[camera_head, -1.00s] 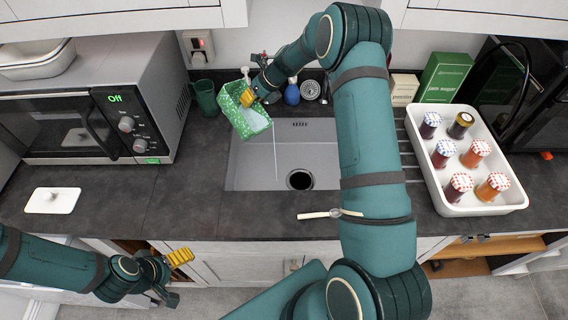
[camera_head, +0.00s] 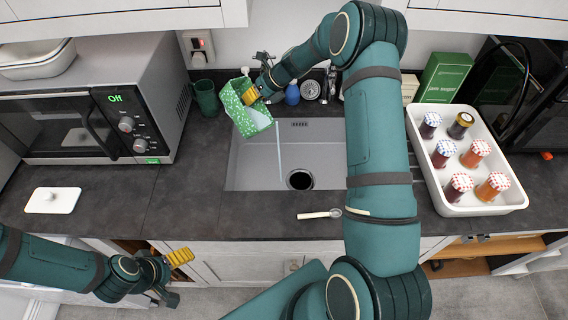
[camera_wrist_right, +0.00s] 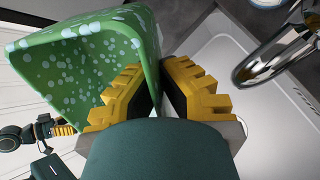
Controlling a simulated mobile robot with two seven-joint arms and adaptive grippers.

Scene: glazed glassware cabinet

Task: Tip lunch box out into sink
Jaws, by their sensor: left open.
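The green lunch box with white spots (camera_head: 238,120) is tilted on its side above the left part of the sink (camera_head: 245,175), open side towards the basin. A thin pale streak, which looks like liquid, runs down from its edge into the basin. My right gripper (camera_head: 252,95) is shut on the box's wall; in the right wrist view the yellow fingers (camera_wrist_right: 152,92) close around the wall of the lunch box (camera_wrist_right: 80,65). My left gripper (camera_head: 178,275) is open and empty, low in front of the counter.
A white lid (camera_head: 53,200) lies on the left counter in front of the microwave (camera_head: 100,110). A green mug (camera_head: 205,97) and a blue bottle (camera_head: 292,93) stand behind the sink. A white tray (camera_head: 450,200) of jars is right.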

